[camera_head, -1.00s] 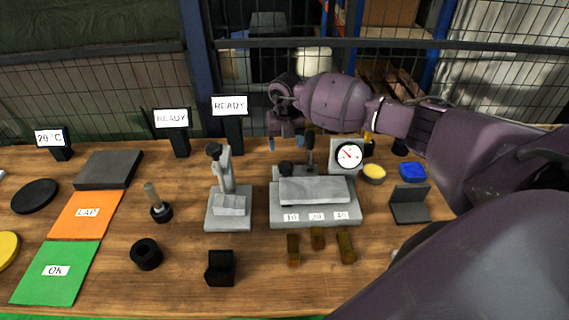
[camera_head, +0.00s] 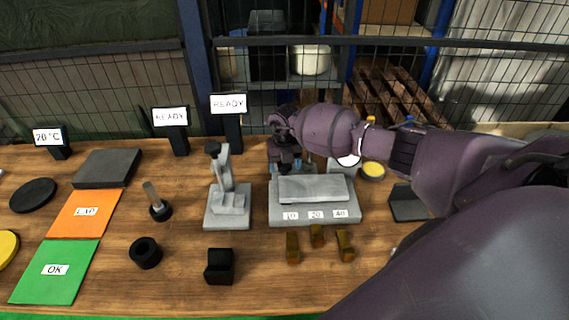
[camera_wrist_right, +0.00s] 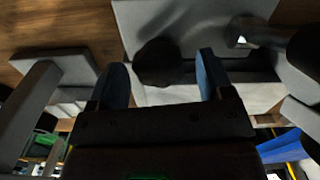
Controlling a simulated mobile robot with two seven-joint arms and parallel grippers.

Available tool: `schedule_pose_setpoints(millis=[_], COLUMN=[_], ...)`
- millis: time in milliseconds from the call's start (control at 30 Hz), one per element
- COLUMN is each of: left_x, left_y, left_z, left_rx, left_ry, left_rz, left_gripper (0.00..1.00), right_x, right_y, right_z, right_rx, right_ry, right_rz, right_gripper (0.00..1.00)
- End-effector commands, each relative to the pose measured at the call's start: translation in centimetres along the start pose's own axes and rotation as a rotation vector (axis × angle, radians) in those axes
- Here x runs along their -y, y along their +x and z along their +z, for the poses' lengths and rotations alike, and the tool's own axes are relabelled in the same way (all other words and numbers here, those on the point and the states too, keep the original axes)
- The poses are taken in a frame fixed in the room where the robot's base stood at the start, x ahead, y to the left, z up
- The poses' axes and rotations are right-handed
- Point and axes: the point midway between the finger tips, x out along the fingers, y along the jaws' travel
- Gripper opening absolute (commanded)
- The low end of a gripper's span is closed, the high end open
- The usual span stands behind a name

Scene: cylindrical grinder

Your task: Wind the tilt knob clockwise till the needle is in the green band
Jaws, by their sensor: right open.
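The grey grinder-like fixture (camera_head: 315,212) stands mid-bench, with a flat light block on top and labels 10, 20 and 40 on its front. In the right wrist view a dark round knob (camera_wrist_right: 158,62) lies between the tips of my right gripper (camera_wrist_right: 163,78), whose two blue fingers are apart, one on each side. I cannot tell whether they touch it. In the head view the right gripper (camera_head: 286,166) hangs at the fixture's back left and hides the knob. The dial gauge (camera_head: 348,161) is mostly covered by my right arm; its needle and green band cannot be read.
A grey stand (camera_head: 224,192) is close to the left of the fixture. A yellow pot (camera_head: 373,170) and dark angled block (camera_head: 406,204) are to the right.

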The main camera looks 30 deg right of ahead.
Motion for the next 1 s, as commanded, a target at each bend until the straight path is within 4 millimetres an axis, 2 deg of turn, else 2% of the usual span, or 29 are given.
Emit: schedule_pose_setpoints(millis=[33,333,533,1000], left_x=[0.0,0.0,0.0,0.2], left_y=[0.0,0.0,-0.3,-1.4], left_z=[0.0,0.0,-0.2,-1.4], left_rx=[-0.001,-0.001,0.001,0.007], left_ry=[0.000,-0.001,-0.002,-0.003], left_rz=[0.000,0.000,-0.001,-0.002], left_gripper=[0.43,0.43,0.43,0.43], right_x=[0.0,0.0,0.0,-0.2], right_y=[0.0,0.0,-0.2,-0.2], right_z=[0.0,0.0,0.0,0.1], right_rx=[0.000,0.000,0.000,0.001], right_ry=[0.000,0.000,0.046,0.396], right_rz=[0.000,0.000,0.000,0.000], right_gripper=[0.69,0.24,0.24,0.24])
